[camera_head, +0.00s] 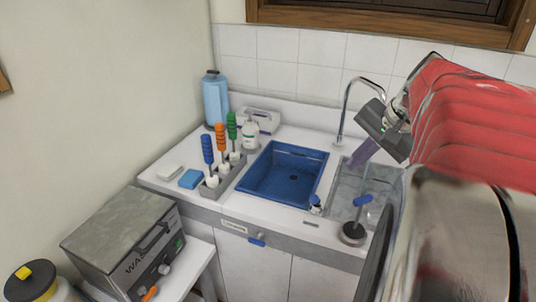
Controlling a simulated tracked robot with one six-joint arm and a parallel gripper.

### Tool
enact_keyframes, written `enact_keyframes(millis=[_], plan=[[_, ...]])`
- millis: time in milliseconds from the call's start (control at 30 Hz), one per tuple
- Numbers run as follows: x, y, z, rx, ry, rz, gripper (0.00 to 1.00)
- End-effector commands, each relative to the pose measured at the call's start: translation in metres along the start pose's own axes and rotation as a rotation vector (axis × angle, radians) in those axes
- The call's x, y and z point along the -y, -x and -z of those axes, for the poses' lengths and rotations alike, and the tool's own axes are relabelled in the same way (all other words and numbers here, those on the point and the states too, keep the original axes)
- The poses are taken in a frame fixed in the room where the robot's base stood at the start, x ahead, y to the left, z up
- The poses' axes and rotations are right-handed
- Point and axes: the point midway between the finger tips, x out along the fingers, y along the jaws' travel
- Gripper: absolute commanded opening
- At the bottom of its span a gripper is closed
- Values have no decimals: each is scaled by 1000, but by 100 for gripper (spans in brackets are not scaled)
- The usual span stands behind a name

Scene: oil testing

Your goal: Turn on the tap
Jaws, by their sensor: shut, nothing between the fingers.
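The tap's curved chrome spout (346,98) rises from the back of the counter, between the blue basin and the grey sink. My gripper (361,155), with purplish fingers, is shut and empty. It appears in front of and to the right of the spout, over the sink in the picture. I cannot tell its exact height or whether it touches anything. A small blue-topped fitting (315,204) stands at the front edge between the basins. A blue-handled metal piece with a round dark base (353,232) stands at the front right. I cannot tell which one works the tap.
The blue basin (285,174) is empty. A grey instrument box (122,240) is at the lower left. My red and metal arm hides the right side.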

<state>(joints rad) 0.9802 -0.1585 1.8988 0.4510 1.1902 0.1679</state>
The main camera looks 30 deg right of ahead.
Motion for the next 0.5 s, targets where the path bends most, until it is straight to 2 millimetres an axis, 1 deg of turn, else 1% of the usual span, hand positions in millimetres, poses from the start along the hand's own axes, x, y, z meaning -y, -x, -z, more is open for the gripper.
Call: enact_keyframes(millis=[333,500], plan=[[0,-1,0,0,-2,1,0],[1,-12,-1,3,0,1,0]])
